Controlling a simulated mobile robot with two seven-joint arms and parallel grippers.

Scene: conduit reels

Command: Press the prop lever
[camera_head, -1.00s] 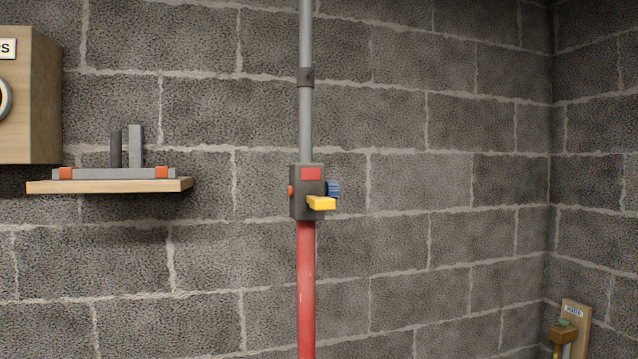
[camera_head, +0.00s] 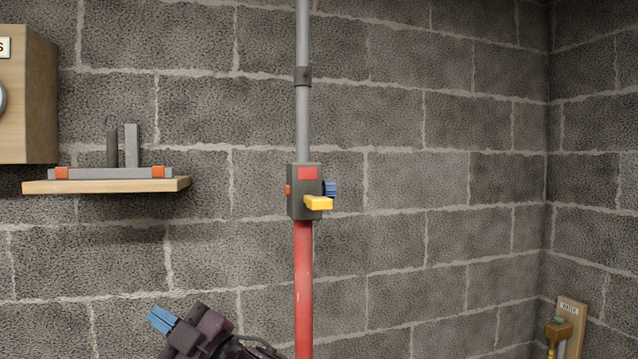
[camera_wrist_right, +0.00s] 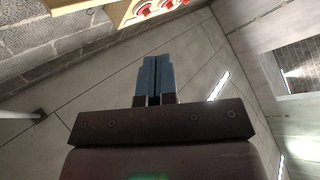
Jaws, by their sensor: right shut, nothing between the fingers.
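The prop is an upright pole with a grey upper tube (camera_head: 303,125) and a red lower tube (camera_head: 304,285). A dark housing (camera_head: 296,200) joins the two tubes, with a red patch on its front and a blue knob (camera_head: 330,188) on its right side. The yellow prop lever (camera_head: 318,203) sticks out from the front of the housing. My right gripper (camera_head: 160,319) is at the bottom of the head view, below and left of the lever, well apart from it. Its blue fingers (camera_wrist_right: 155,78) are shut and empty in the right wrist view. My left gripper is not in view.
A wooden shelf (camera_head: 105,186) on the block wall at the left holds a grey bar with orange bands and upright pieces. A wooden box (camera_head: 28,110) is above it. A wooden plate with a brass fitting (camera_head: 558,330) is at lower right. The space around the lever is clear.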

